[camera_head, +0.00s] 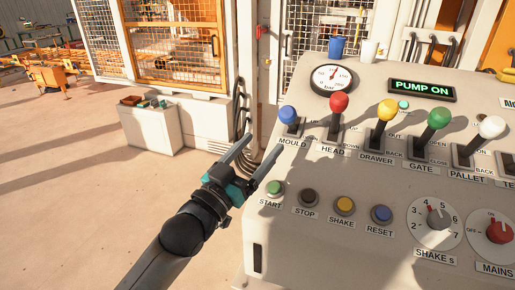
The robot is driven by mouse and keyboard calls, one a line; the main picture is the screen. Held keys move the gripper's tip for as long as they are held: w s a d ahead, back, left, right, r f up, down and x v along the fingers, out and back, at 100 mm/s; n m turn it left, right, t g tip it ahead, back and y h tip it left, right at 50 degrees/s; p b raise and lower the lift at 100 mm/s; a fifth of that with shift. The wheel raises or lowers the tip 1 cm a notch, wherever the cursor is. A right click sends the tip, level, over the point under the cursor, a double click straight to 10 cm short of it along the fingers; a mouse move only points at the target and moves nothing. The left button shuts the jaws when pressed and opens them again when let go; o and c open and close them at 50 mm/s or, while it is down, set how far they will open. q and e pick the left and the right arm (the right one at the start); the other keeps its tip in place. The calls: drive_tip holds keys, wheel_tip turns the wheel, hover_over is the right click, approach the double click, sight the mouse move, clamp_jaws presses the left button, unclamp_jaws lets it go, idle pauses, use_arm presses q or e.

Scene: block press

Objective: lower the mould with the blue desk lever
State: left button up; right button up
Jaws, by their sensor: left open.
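The blue desk lever (289,116) stands at the left end of the lever row on the slanted control desk, above the label MOULD. Its blue ball knob is at the far end of its slot and hides much of the stem. My left gripper (260,154) is open and empty, its two fingers pointing up and right toward the lever. It is below and left of the blue knob, apart from it, near the desk's left edge. The mould itself cannot be made out. My right gripper is not in view.
Beside it stand the red (339,103), yellow (387,110), green (439,119) and white (491,127) levers. The green START button (274,188) is close to my left gripper. Open floor lies left.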

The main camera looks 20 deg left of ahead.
sight(294, 111)
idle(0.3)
use_arm(q)
drive_tip(key=w+d+g+p, duration=0.1)
drive_tip(key=w, duration=0.3)
drive_tip(key=w+d+r+g+p, duration=0.1)
drive_tip(key=w, duration=0.4)
drive_tip(key=w+d+r+p, duration=0.1)
drive_tip(key=w, duration=0.4)
drive_tip(key=shift+w+d+r+g+p, duration=0.1)
drive_tip(key=shift+d+r+g+p, duration=0.15)
drive_tip(key=shift+d+g+p, duration=0.15)
idle(0.4)
clamp_jaws()
idle(0.5)
idle(0.4)
